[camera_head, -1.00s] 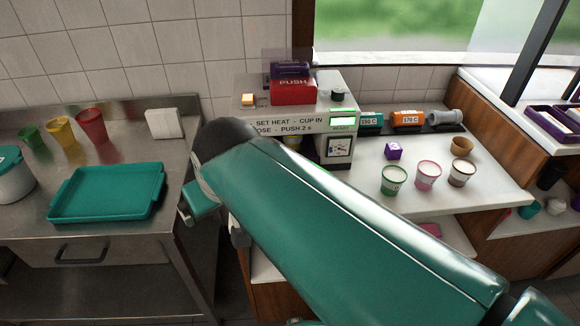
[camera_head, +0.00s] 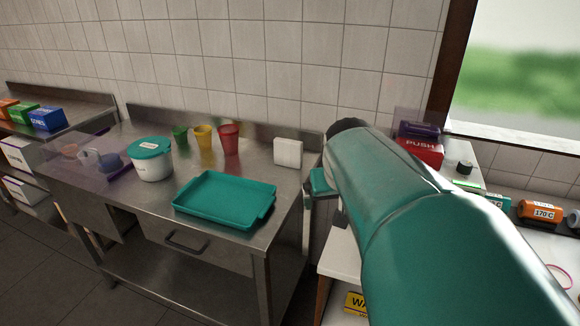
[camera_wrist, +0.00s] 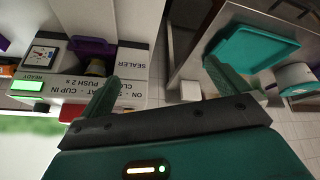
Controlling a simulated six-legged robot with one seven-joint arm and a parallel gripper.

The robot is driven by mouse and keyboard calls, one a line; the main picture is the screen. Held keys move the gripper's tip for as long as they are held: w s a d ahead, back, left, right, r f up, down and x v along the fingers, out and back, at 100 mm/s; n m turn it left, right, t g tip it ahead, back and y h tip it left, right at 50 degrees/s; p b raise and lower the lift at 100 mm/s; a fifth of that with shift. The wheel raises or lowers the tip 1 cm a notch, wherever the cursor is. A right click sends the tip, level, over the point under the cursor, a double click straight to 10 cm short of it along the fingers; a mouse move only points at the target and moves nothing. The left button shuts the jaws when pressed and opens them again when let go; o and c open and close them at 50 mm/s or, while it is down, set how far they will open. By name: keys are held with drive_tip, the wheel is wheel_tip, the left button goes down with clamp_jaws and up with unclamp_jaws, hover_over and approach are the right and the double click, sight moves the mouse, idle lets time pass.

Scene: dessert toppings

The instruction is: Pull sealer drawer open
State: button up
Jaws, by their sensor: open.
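The sealer (camera_wrist: 128,60) shows upside down at the left of the wrist view, with its printed label, a dial and a lit green display. A purple part (camera_wrist: 92,46), apparently its drawer, sits in a dark opening; I cannot tell how far out it is.
A steel counter (camera_head: 150,208) holds a teal tray (camera_head: 185,207), a lidded tub (camera_head: 151,162), coloured cups (camera_head: 229,139) and a white block (camera_head: 288,152). Its own drawer has a dark handle (camera_head: 186,243). A gap separates it from the sealer's white counter (camera_head: 343,258).

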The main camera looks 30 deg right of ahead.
drive_tip(key=s+d+f+m+g, duration=0.1)
drive_tip(key=s+d+f+m, duration=0.2)
drive_tip(key=d, duration=0.7)
drive_tip(key=s+d+f+m+g, duration=0.1)
drive_tip(key=s+d+f+m, duration=0.15)
drive_tip(key=d, duration=0.65)
drive_tip(key=x, duration=1.3)
drive_tip(key=shift+w+d+f, duration=0.15)
drive_tip(key=shift+f, duration=0.1)
